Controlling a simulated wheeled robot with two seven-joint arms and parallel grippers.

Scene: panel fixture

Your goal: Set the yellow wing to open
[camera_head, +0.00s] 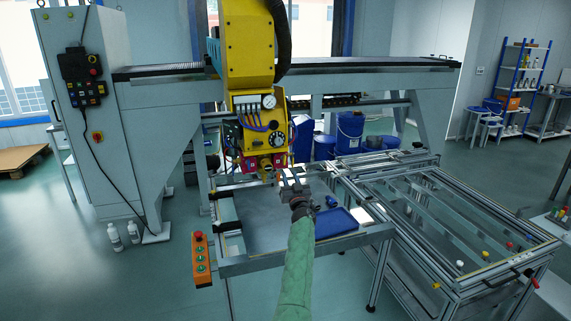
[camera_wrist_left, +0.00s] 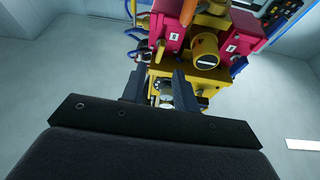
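The yellow machine head (camera_head: 250,110) hangs from the gantry, with red-pink blocks at its lower end. In the left wrist view, a round yellow part with a dark bar across its face (camera_wrist_left: 205,50) sits between two pink blocks (camera_wrist_left: 241,33). I cannot tell whether this is the yellow wing, or how the wing is set. My left gripper (camera_head: 291,187) is just below and in front of the head's lower end. Its two dark fingers (camera_wrist_left: 160,82) are apart, with yellow and metal parts of the head visible beyond the gap. My right gripper is not in view.
A blue tray (camera_head: 336,223) lies on the machine's table behind my left arm. An orange button box (camera_head: 200,258) is at the table's front left. An aluminium frame (camera_head: 450,225) with coloured knobs stands at the right. Blue drums (camera_head: 350,132) stand behind.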

